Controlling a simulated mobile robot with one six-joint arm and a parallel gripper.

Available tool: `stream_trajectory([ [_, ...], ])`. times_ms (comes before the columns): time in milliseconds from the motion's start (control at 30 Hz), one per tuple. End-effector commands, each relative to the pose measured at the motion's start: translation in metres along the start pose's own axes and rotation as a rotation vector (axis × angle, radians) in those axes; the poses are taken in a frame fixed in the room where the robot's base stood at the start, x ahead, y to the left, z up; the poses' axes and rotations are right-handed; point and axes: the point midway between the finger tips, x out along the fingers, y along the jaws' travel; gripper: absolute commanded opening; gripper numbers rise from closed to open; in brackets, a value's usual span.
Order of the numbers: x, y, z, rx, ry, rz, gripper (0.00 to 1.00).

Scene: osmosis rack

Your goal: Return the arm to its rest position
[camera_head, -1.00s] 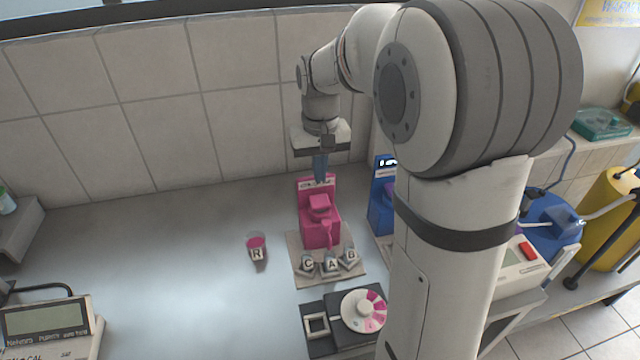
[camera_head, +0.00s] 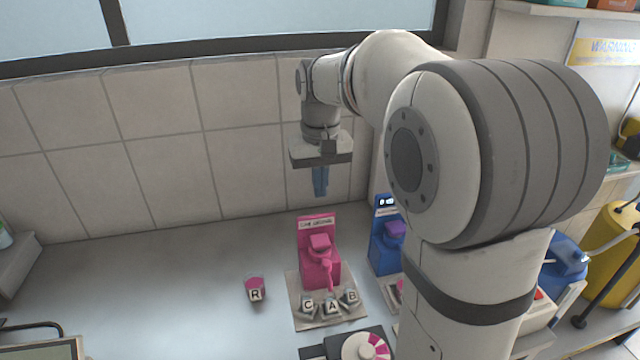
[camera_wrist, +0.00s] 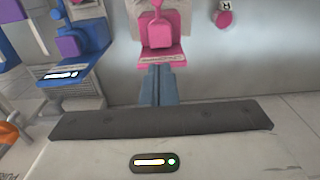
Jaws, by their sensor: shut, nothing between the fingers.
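My gripper (camera_head: 320,182) hangs pointing down above and behind the pink device, in front of the tiled wall. Its blue fingers are together with nothing between them. In the wrist view the fingers (camera_wrist: 158,86) show shut, just below the pink device in the picture. My arm is bent over from the right side of the head view and holds nothing.
The pink device (camera_head: 318,262) stands on a board with lettered blocks C, A, B (camera_head: 330,302). A blue device (camera_head: 385,245) is to the right. A dial unit (camera_head: 362,347) sits in front. The left counter is mostly clear.

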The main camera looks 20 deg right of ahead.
Motion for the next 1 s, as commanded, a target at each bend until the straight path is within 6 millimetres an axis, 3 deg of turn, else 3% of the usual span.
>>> stream_trajectory([
  [133, 0.0, 0.0, 0.003, 0.0, 0.003, 0.0, 0.0],
  [233, -0.001, 0.0, 0.016, -0.001, 0.02, 0.0, 0.0],
  [433, 0.007, 0.002, 0.081, -0.007, 0.101, -0.001, 0.0],
  [700, 0.043, 0.004, 0.169, -0.016, 0.216, -0.001, 0.0],
  [833, 0.057, 0.004, 0.191, -0.019, 0.246, -0.001, 0.0],
  [1000, 0.064, 0.004, 0.201, -0.02, 0.258, -0.001, 0.0],
])
